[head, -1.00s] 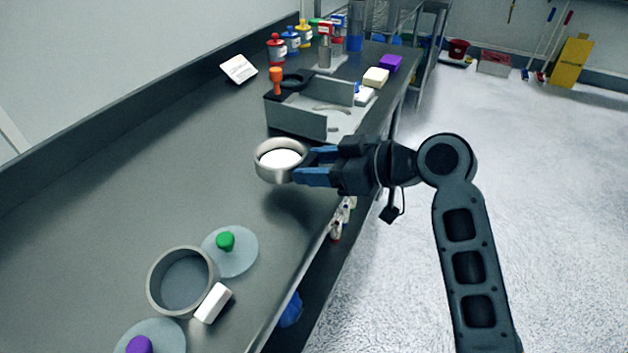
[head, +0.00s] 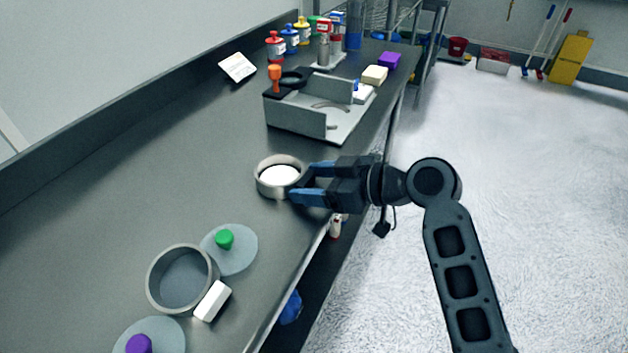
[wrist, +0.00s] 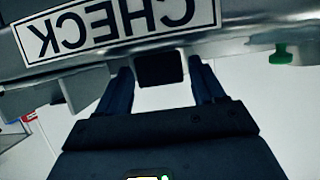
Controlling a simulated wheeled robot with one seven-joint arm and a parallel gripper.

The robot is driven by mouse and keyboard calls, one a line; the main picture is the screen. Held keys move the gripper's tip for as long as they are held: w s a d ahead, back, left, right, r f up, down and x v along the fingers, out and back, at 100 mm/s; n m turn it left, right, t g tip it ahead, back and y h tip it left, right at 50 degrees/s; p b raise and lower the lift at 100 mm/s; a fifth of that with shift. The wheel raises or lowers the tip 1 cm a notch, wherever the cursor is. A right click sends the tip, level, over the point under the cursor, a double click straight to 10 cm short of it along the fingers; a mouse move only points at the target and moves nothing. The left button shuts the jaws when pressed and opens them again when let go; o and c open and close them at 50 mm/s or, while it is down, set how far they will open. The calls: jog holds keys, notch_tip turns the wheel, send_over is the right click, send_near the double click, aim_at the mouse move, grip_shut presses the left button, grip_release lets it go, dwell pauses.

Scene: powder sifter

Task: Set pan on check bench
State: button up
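The pan (head: 268,188), a small round grey dish with white material inside, sits upright on the grey bench top (head: 130,195) near its front edge. My gripper (head: 300,183) is at the pan's right side. In the wrist view its two fingers (wrist: 162,75) stand on either side of a dark block (wrist: 161,69), which looks like the pan's handle. Narrow gaps show beside the block, so the gripper looks open around it. The bench edge bears an upside-down CHECK label (wrist: 115,24). The pan's underside is hidden.
A grey open-topped box (head: 295,118) stands behind the pan. Nearer are a sieve ring (head: 152,280), a white block (head: 212,301), a clear disc with a green knob (head: 225,239) and one with a purple knob (head: 138,344). Bench left of the pan is clear.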

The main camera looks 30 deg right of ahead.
jog(key=shift+o, duration=0.6)
jog(key=shift+r, duration=0.25)
jog(key=v, duration=1.2)
jog(key=s+a+f+m+t+h, duration=0.1)
jog(key=s+a+f+m+h, duration=0.1)
jog(key=s+f+m+h, duration=0.8)
jog(key=s+a+r+n+t+y, duration=0.1)
jog(key=s+a+r, duration=0.1)
jog(key=s, duration=0.8)
jog(key=s+a+r+n+t+y, duration=0.1)
jog(key=s+a+r+n+t, duration=0.1)
jog(key=s, duration=0.8)
jog(key=shift+s+r+b, duration=0.2)
jog(key=shift+r+b, duration=0.1)
jog(key=shift+r, duration=0.55)
